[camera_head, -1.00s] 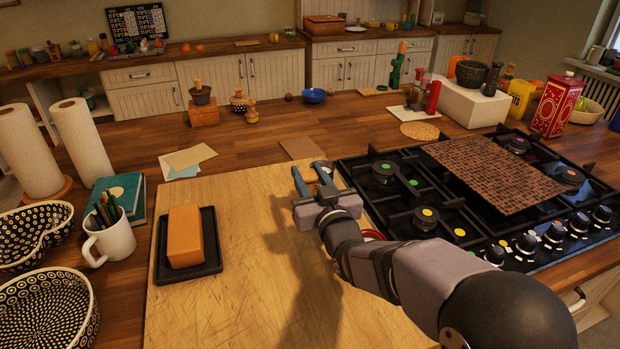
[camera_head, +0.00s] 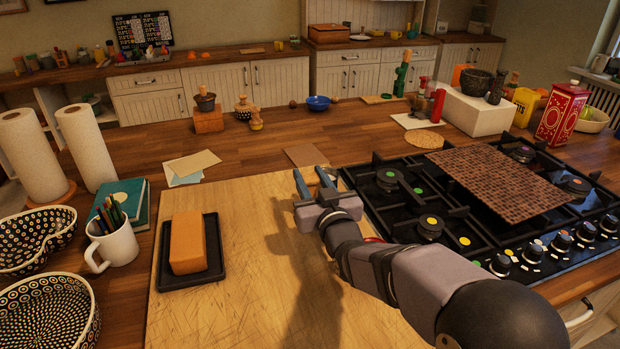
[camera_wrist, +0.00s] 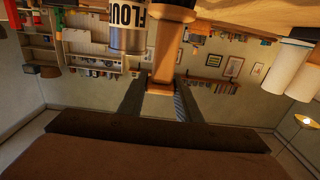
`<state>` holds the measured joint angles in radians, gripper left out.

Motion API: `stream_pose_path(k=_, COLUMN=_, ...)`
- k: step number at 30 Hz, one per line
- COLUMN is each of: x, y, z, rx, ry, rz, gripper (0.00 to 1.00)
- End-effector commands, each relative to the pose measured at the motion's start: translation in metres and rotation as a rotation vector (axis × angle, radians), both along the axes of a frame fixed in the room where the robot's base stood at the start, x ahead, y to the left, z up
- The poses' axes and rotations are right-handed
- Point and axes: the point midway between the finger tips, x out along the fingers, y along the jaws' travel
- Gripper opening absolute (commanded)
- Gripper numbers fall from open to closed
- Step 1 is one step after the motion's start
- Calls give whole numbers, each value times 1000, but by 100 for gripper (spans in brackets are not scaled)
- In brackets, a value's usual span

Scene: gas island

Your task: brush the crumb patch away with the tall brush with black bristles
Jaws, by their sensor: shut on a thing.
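My gripper (camera_head: 313,182) is over the far right part of the wooden board (camera_head: 250,270), beside the hob. In the wrist view its fingers (camera_wrist: 160,88) are shut on the wooden handle of the tall brush (camera_wrist: 163,58). The handle widens to a dark band at the top of that picture, toward the worktop; single bristles cannot be made out. The head view hardly shows the brush behind the fingers. I cannot make out the crumb patch; my arm and its shadow cover part of the board.
An orange block on a black tray (camera_head: 160,275) sits on the board's left side. The hob with a brown mosaic mat (camera_head: 497,178) lies to the right. A white mug (camera_head: 118,245) and patterned bowls (camera_head: 88,320) stand left. The board's middle is clear.

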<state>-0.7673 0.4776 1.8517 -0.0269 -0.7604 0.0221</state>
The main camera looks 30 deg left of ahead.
Motion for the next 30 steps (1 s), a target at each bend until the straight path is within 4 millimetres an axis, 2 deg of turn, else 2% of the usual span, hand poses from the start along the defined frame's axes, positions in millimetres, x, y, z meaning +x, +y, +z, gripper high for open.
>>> stream_pose_path(k=30, x=-25, y=-25, z=-4, rx=-6, ry=6, rz=0, gripper=9)
